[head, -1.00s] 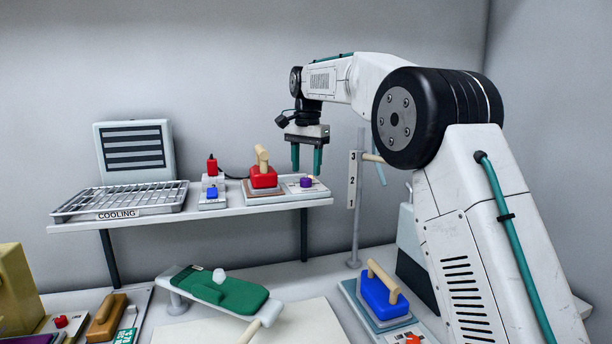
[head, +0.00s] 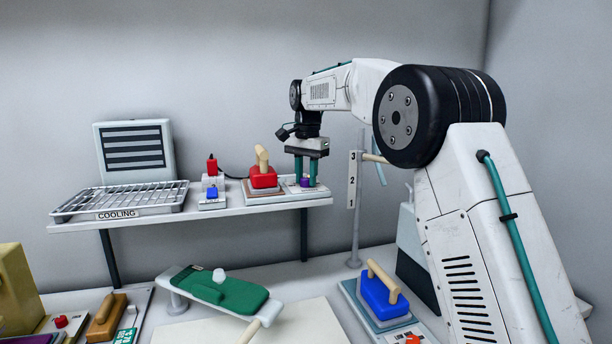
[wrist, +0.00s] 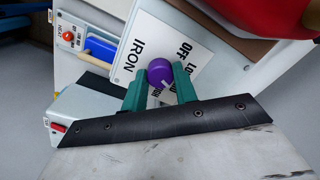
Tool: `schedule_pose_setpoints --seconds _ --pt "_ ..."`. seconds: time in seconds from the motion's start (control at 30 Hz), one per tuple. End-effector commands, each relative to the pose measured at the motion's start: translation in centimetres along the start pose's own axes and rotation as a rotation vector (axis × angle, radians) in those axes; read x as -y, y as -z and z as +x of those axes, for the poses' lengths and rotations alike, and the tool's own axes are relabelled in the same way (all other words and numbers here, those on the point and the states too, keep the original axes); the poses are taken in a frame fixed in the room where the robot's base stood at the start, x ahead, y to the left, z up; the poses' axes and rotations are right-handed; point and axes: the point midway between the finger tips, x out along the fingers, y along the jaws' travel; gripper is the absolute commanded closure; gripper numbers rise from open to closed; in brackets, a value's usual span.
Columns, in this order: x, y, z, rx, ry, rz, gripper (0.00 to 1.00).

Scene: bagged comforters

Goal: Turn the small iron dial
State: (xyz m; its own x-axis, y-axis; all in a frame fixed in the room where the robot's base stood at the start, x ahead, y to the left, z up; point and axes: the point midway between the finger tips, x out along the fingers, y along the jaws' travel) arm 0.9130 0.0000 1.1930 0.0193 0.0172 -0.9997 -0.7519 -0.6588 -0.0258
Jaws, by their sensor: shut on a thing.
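The small iron dial is a purple knob (head: 305,182) on a white plate at the right end of the shelf. In the wrist view the purple knob (wrist: 160,71) sits on a plate (wrist: 138,47) lettered IRON, OFF and LO; other lettering is partly hidden. My gripper (head: 305,184) points straight down with its green fingers on both sides of the knob. In the wrist view my gripper (wrist: 161,80) is shut on the knob. A pale pointer mark shows on the knob's near edge.
The red iron (head: 264,178) stands on its pad just left of the dial. A small unit with a blue switch (head: 212,193) and a cooling rack (head: 120,200) are further left. A post with numbers (head: 353,180) stands close on the right. A blue iron (head: 382,295) is below.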

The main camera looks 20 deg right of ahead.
Motion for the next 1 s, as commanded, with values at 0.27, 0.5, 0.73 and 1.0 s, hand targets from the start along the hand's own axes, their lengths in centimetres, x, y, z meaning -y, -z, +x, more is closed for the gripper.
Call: schedule_pose_setpoints --seconds 0.27,0.5,0.73,1.0 --pt "0.03 0.02 -0.06 0.003 0.002 -0.118 0.94" --pt "0.02 0.04 -0.10 0.007 0.002 -0.322 0.94" --pt "0.02 0.06 -0.13 0.013 0.002 -0.541 0.94" --pt "0.04 0.09 -0.14 0.018 0.002 -0.797 0.94"
